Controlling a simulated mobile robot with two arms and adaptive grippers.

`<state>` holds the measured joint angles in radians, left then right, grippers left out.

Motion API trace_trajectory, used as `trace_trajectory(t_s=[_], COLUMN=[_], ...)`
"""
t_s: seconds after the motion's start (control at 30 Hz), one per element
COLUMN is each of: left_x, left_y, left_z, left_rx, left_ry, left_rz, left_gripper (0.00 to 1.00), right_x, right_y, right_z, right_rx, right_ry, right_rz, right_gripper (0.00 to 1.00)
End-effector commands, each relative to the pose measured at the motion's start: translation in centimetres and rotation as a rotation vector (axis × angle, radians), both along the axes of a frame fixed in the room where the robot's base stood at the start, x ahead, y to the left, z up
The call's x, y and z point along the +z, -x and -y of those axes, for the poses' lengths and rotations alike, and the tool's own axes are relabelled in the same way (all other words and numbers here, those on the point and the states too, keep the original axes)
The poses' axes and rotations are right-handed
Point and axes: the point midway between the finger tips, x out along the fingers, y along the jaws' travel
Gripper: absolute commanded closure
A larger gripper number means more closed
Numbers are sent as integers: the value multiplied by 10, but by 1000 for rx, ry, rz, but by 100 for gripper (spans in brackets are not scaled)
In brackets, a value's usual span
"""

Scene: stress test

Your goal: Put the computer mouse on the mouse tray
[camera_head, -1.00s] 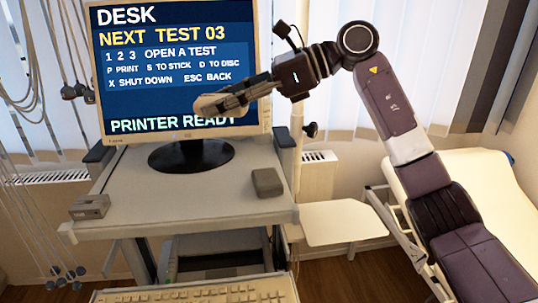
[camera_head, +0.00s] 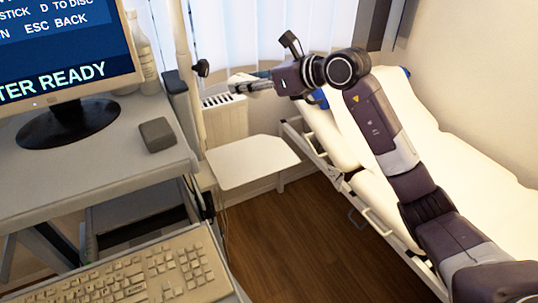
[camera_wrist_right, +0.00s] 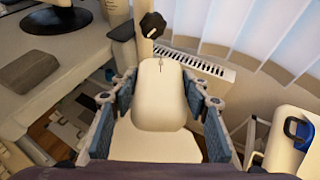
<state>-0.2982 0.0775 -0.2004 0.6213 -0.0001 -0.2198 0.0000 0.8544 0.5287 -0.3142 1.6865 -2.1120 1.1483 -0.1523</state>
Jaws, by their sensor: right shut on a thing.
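My right gripper (camera_head: 242,84) is above and behind the white mouse tray (camera_head: 250,160), which juts out from the right side of the desk. In the wrist view, the pale computer mouse (camera_wrist_right: 160,95) sits between the finger pads of my right gripper (camera_wrist_right: 160,100), which are shut on its sides. The mouse tray (camera_wrist_right: 155,146) shows below the mouse in that view, partly hidden by it. In the head view, the mouse is hard to tell from the pale background. My left gripper is not in view.
A grey block (camera_head: 157,134) lies on the desk by the monitor (camera_head: 65,50). A keyboard (camera_head: 150,275) is in front. A pole with a black knob (camera_head: 203,68) stands near the tray. A white bed (camera_head: 420,120) is on the right. The tray top looks clear.

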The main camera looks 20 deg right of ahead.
Motion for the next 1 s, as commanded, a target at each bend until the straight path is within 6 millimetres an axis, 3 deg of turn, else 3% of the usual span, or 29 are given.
trace_trajectory(t_s=[0.27,0.7,1.0], left_x=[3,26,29], left_y=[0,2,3], left_z=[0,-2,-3], left_rx=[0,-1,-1], left_ry=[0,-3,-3], left_rz=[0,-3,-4], left_gripper=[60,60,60], right_x=[-24,-137,-171], right_y=[0,0,-1], right_z=[15,15,14], right_rx=[-56,-56,-55], right_ry=[-1,-3,-2], right_rz=[-5,-7,-2], right_gripper=[83,83,83])
